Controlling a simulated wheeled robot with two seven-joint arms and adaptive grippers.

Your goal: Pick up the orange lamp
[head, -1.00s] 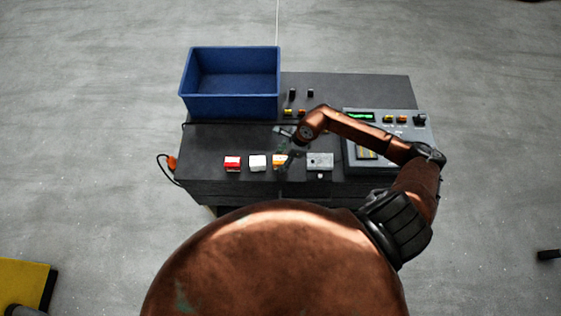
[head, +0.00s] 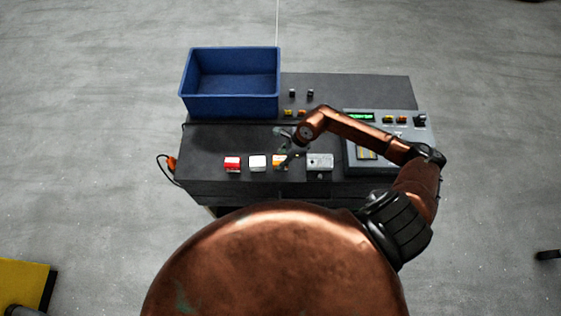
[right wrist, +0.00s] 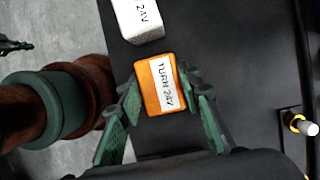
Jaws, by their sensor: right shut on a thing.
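The orange lamp (head: 278,161) is a small orange block at the front of the dark bench, in a row with a white and a red one. In the right wrist view the orange lamp (right wrist: 153,88) has a white label reading "TURN 24V". My right gripper (head: 284,158) is down at the orange lamp and partly hides it in the head view. In the right wrist view the green-padded fingers of my right gripper (right wrist: 163,95) are on either side of the lamp, shut on it. I cannot tell whether the lamp is off the bench. My left gripper is not in view.
The white lamp (head: 257,162) is close to the left, with the red lamp (head: 232,164) beyond it. A grey box (head: 320,161) is close on the right. A blue bin (head: 230,106) stands at the back left; a tester panel (head: 388,128) is at the right.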

